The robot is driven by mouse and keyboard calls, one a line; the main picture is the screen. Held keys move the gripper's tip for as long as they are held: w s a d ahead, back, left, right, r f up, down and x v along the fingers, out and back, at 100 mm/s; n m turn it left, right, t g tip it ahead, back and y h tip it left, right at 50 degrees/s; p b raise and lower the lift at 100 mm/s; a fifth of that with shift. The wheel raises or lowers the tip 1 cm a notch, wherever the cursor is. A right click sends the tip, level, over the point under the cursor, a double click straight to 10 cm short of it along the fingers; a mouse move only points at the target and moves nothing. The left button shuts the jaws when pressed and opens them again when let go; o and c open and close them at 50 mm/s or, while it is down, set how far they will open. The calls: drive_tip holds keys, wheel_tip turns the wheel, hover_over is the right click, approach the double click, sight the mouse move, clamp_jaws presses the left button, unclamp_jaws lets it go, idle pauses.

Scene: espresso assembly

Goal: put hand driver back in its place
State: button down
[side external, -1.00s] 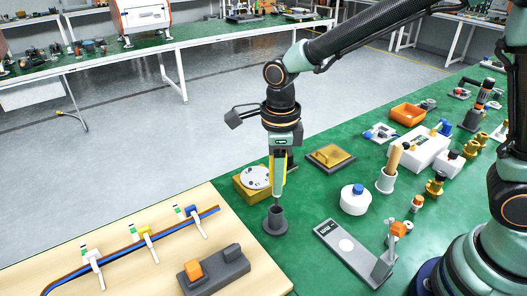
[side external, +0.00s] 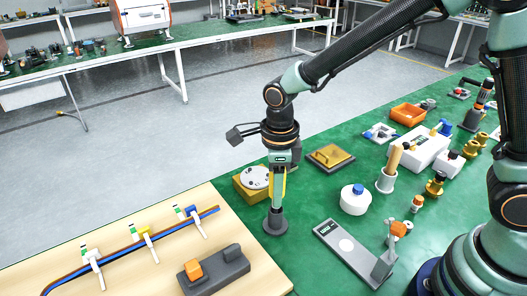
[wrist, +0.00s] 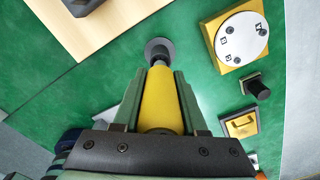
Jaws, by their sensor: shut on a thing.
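The hand driver has a yellow handle (wrist: 157,105) and a dark lower end, and it points down. My gripper (wrist: 159,82) is shut around the handle, with one green-grey finger on each side. A dark grey round holder (side external: 275,224) with a wide foot stands on the green mat. In the side view my gripper (side external: 277,198) is directly above the holder, its fingertips close to the holder's top. The driver's shaft no longer shows below the fingers; it appears to be inside the holder. In the wrist view the holder's foot (wrist: 153,43) shows around the driver's dark end.
A yellow block with a white round dial (side external: 254,177) stands just behind the holder. A yellow plate on a dark base (side external: 330,157) lies farther back. Green mat around the holder is clear.

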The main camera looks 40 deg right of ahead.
drive_tip(key=shift+f, duration=1.2)
drive_tip(key=shift+c, duration=1.9)
unclamp_jaws()
wheel_tip(320, 180, up, 12)
drive_tip(key=shift+f, duration=0.15)
drive_tip(key=shift+s+d+r+n, duration=0.1)
drive_tip(key=shift+d+r+n, duration=0.3)
drive_tip(key=shift+r, duration=0.1)
drive_tip(key=s+d+r+n+t, duration=0.2)
drive_tip(key=s+d+n, duration=0.2)
drive_tip(key=d+n, duration=0.3)
drive_tip(key=s+d+r+n+t, duration=0.3)
drive_tip(key=d+n, duration=0.4)
drive_tip(key=n, duration=1)
drive_tip(key=shift+s+d+t, duration=0.3)
drive_tip(key=shift+s+d, duration=0.05)
drive_tip(key=shift+s, duration=0.05)
